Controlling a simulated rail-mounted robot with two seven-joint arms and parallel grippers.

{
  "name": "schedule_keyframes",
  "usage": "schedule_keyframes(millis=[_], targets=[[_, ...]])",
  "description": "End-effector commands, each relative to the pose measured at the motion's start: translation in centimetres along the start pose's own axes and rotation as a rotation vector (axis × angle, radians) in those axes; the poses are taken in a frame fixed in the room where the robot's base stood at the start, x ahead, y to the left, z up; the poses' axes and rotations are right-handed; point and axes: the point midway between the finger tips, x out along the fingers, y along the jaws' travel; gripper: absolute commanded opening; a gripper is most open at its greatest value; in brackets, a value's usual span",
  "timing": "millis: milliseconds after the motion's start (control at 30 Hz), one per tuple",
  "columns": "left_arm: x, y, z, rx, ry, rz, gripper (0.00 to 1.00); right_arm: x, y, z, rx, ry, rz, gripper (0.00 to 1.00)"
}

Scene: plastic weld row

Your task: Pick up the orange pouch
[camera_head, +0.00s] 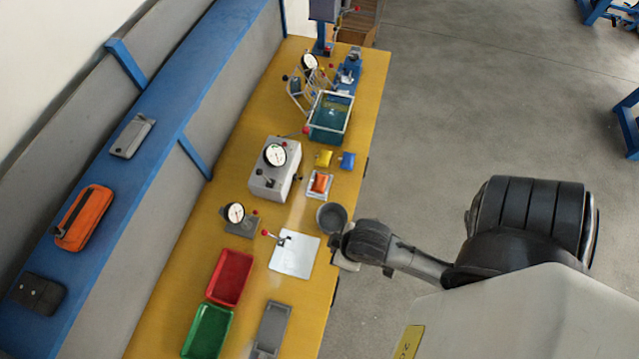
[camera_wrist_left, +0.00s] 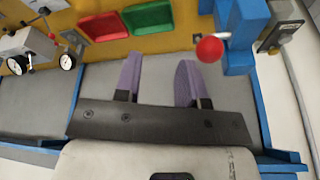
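The orange pouch (camera_head: 84,217) lies on the blue shelf at the left of the head view, with a dark strip along its upper side. It does not show in the left wrist view. My left gripper (camera_wrist_left: 160,78) shows only in the left wrist view. Its two purple fingers are apart with nothing between them, over a grey surface. A dark arm of mine comes in from the right in the head view, but no right gripper fingers can be seen.
A grey device (camera_head: 132,136) and a dark pouch (camera_head: 38,293) lie on the shelf (camera_head: 150,190) either side of the orange pouch. The yellow bench (camera_head: 200,240) holds a red tray (camera_head: 230,277), a green tray (camera_head: 207,331) and gauges. A red knob (camera_wrist_left: 209,49) stands near my left fingers.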

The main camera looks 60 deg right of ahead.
Motion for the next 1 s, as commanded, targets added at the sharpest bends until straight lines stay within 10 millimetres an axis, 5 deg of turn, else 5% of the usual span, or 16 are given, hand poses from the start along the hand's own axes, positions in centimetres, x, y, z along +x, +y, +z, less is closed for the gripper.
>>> schedule_keyframes(millis=[633, 1000], targets=[[0.0, 0.12, -0.02, -0.004, 0.0, 0.003, 1.0, -0.01, 0.01, -0.02, 0.0, 0.0, 0.0, 0.0], [0.0, 0.28, -0.05, -0.009, 0.001, 0.007, 1.0, -0.01, 0.01, -0.04, 0.0, 0.001, 0.0, 0.0]])
